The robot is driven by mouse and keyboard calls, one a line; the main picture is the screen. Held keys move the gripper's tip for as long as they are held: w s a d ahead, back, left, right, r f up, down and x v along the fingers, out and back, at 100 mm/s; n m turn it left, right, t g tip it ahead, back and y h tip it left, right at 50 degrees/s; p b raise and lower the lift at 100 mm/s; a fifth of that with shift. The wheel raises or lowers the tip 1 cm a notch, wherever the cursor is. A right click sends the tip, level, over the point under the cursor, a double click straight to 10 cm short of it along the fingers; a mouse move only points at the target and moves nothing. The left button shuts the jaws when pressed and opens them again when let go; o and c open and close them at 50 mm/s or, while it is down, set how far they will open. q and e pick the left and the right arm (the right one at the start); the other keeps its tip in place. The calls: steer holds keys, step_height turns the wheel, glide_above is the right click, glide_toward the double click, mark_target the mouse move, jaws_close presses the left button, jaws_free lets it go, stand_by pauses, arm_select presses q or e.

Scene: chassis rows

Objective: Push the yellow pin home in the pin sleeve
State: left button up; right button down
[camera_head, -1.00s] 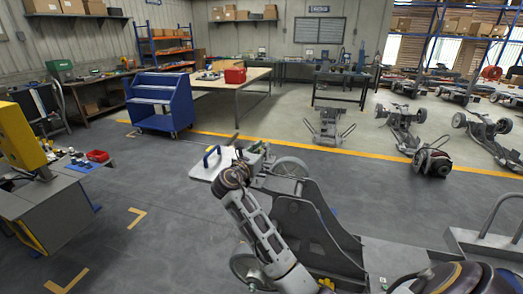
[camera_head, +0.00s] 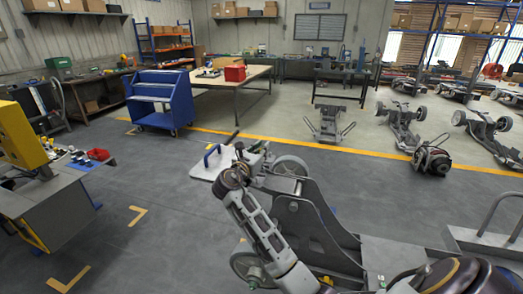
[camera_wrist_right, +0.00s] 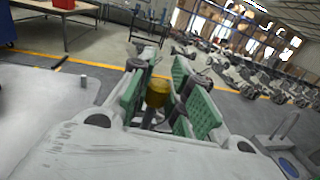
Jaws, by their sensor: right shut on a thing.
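My right gripper (camera_head: 252,156) is above the front end of the grey chassis (camera_head: 325,238) in the head view. In the right wrist view, my right gripper (camera_wrist_right: 160,96) has green-padded fingers on both sides of the yellow pin (camera_wrist_right: 157,92) and is shut on it. The pin's yellow head shows between the pads, with a darker part below it. The lower end is hidden by the gripper body, and I cannot make out the pin sleeve or how deep the pin sits. My left gripper is not in view.
A blue cart (camera_head: 160,100) and a workbench with a red bin (camera_head: 235,73) stand farther back. A desk with small parts (camera_head: 70,190) is at left. The floor between is clear.

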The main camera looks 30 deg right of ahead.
steer(key=shift+f, duration=0.25)
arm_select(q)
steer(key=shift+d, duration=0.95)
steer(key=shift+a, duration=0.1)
arm_select(e)
steer(key=shift+f, duration=0.35)
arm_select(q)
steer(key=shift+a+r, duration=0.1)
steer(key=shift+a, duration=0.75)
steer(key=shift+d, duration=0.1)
arm_select(e)
steer(key=shift+f, duration=0.1)
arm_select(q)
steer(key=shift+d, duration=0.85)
arm_select(e)
steer(key=shift+f, duration=0.1)
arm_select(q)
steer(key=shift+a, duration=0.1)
